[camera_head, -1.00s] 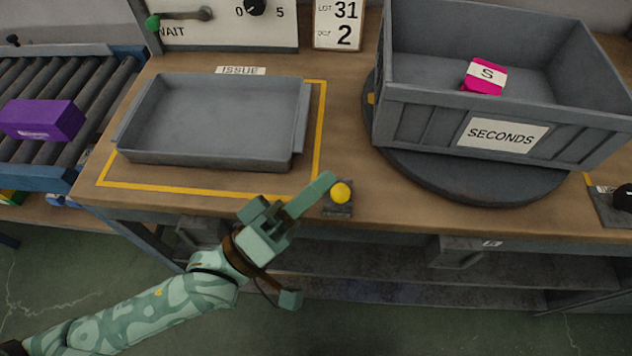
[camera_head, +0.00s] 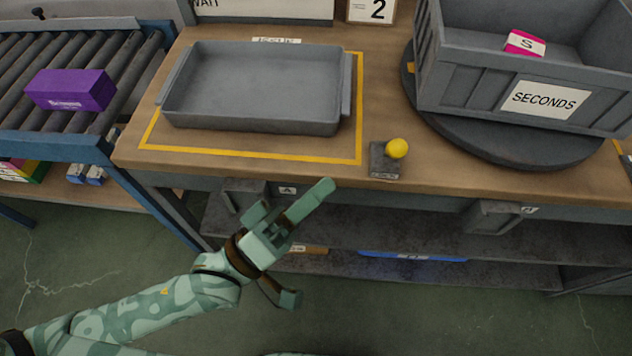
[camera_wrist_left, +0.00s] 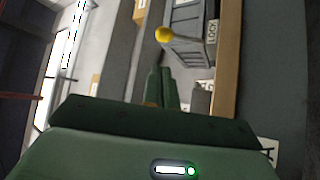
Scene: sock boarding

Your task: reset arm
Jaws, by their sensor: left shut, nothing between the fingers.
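My left gripper (camera_head: 327,187) is shut and empty in front of the workbench's front edge, below and left of a yellow ball knob (camera_head: 397,148) in the head view. The knob tops a small dark lever block (camera_head: 380,165) on the bench edge. The gripper is apart from it. In the left wrist view, the shut fingers (camera_wrist_left: 161,88) point toward the yellow knob (camera_wrist_left: 164,34), and the grey block beside it reads LOCK (camera_wrist_left: 212,32). My right gripper is not in view.
An empty grey tray (camera_head: 347,85) sits inside a yellow outline. A grey SECONDS bin (camera_head: 470,90) holding a pink packet (camera_head: 525,44) stands on a dark turntable (camera_head: 500,150). A purple box (camera_head: 70,90) lies on the roller conveyor (camera_head: 125,60) at left. Shelves lie under the bench.

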